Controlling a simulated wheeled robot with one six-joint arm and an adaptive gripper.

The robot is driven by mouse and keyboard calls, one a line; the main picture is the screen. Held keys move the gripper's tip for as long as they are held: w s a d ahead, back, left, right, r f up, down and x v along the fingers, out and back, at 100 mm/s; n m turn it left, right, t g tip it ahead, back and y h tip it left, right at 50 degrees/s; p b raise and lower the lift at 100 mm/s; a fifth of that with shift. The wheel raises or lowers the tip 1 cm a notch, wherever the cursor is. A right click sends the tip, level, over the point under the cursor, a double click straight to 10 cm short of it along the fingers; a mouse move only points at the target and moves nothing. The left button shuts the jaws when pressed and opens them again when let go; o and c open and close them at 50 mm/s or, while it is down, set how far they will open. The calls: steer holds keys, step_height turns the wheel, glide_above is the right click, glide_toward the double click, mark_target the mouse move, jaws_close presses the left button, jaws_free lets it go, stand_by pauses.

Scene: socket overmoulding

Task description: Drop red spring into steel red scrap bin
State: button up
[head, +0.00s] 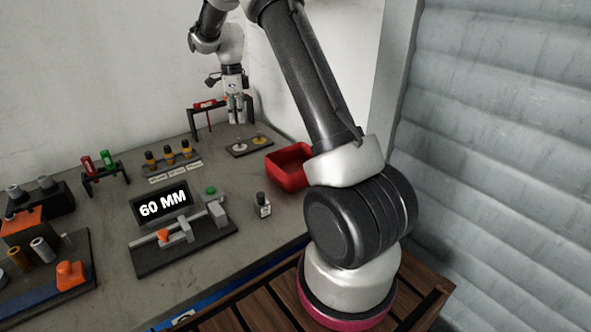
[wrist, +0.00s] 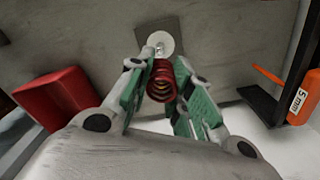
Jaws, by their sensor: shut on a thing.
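In the wrist view the red spring (wrist: 161,80) is held between the two green-padded fingers of my gripper (wrist: 160,88). In the head view my gripper (head: 238,112) is at the far back of the table, and the spring cannot be made out there. The red scrap bin (head: 284,169) stands on the table to the right of my gripper and nearer the camera. In the wrist view the bin (wrist: 62,98) is at the left, apart from the spring. My arm hides part of the bin's right side in the head view.
A dark plate with two round discs (head: 249,147) lies just below my gripper. A black rack with a red-handled tool (head: 205,106) stands left of it. The table between the gauge and bin is mostly clear.

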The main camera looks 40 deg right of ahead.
steer(key=shift+d+r, duration=0.15)
steer(key=shift+d, duration=0.2)
steer(key=s+d+r+m, duration=0.1)
steer(key=s+d+r, duration=0.1)
steer(key=s+d, duration=0.45)
steer(key=s+d+r+m, duration=0.1)
steer(key=s+d+r, duration=0.15)
steer(key=s, duration=0.75)
steer(key=shift+s+a+f+n, duration=0.15)
steer(key=shift+s+f+n, duration=0.2)
steer(key=shift+s+f, duration=1.15)
steer(key=shift+s+a+f+n, duration=0.25)
steer(key=shift+s+f, duration=0.75)
steer(key=shift+f, duration=1)
steer(key=shift+s+a+f+n, duration=0.1)
steer(key=shift+s+f+n, duration=0.3)
steer(key=shift+s+f, duration=1.1)
steer(key=shift+w+f, duration=0.2)
steer(key=shift+f, duration=0.05)
steer(key=o, duration=1)
